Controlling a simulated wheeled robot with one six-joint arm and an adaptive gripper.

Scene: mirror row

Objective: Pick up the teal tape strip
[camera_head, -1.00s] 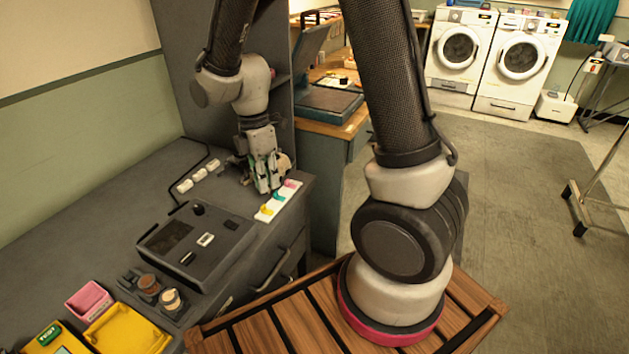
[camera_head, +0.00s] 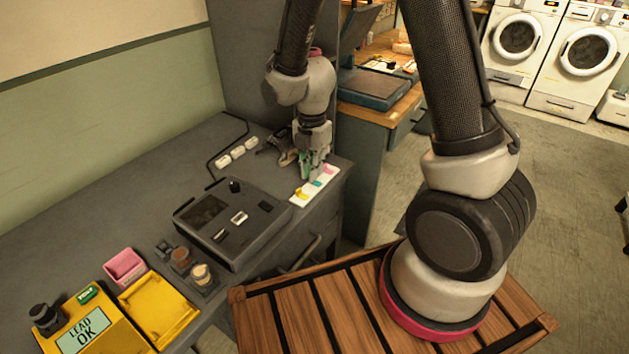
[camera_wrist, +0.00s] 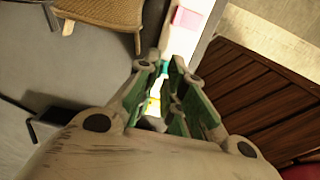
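The teal tape strip (camera_head: 316,184) lies on a white card (camera_head: 292,202), between a yellow strip (camera_head: 301,194) and a pink strip (camera_head: 328,170). The card is near the right edge of the grey bench. My gripper (camera_head: 308,174) points down just over the card, close to the teal strip. In the wrist view the teal strip (camera_wrist: 165,66) shows in the gap between the fingertips of my gripper (camera_wrist: 164,68). The green-padded fingers stand apart, with nothing visibly gripped. I cannot tell whether a fingertip touches the card.
A dark panel box (camera_head: 232,222) stands left of the card. White blocks (camera_head: 238,154) and a brown object (camera_wrist: 100,14) lie beyond it. A yellow tray (camera_head: 160,312) and pink bin (camera_head: 124,266) are at front left. A grey upright panel (camera_head: 250,65) stands behind my gripper.

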